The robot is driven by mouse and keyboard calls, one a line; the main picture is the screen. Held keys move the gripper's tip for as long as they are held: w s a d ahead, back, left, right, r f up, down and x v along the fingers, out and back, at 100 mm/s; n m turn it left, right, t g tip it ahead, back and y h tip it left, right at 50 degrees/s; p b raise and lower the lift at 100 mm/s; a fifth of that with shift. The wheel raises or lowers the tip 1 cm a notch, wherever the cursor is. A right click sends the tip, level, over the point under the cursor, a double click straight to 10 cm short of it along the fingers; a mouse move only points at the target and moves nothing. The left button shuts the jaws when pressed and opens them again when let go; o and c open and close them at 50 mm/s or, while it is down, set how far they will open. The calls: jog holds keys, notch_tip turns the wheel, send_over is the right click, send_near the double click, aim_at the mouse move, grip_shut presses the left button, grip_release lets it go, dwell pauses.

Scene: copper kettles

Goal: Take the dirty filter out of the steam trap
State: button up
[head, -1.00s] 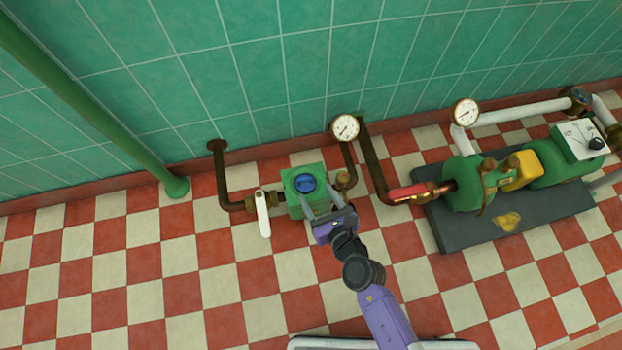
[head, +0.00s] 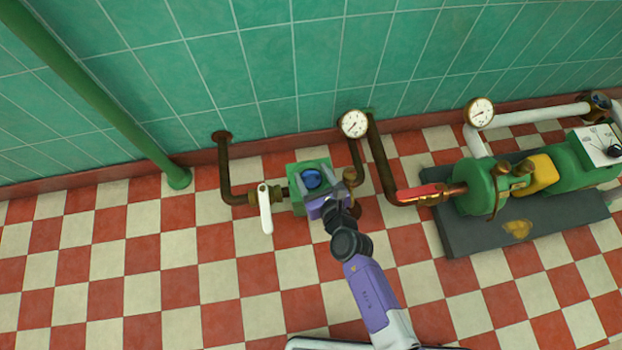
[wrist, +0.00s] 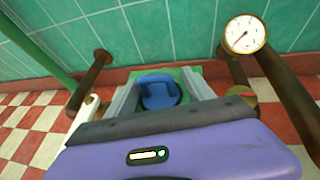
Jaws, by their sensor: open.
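The steam trap, a green box (head: 297,170), sits in the pipe run near the wall. A round blue part with a raised grip (head: 312,179) is on its top; it also shows in the wrist view (wrist: 158,92). I cannot tell whether this blue part is a lid or the filter's own handle, and I see no separate dirty filter. My gripper (head: 316,182) is over the trap, its grey fingers open on either side of the blue part. In the wrist view the blue part stands between the fingers, with a gap to each.
A white-handled valve (head: 265,208) is just left of the trap. A pressure gauge (head: 353,124) and brown pipes (head: 380,165) stand close on the right. A red-handled valve (head: 414,192) leads to a green pump (head: 475,190) on a dark base. The tiled floor in front is clear.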

jog(key=c, duration=1.3)
jog(key=shift+d+r, duration=0.1)
jog(key=shift+r, duration=0.05)
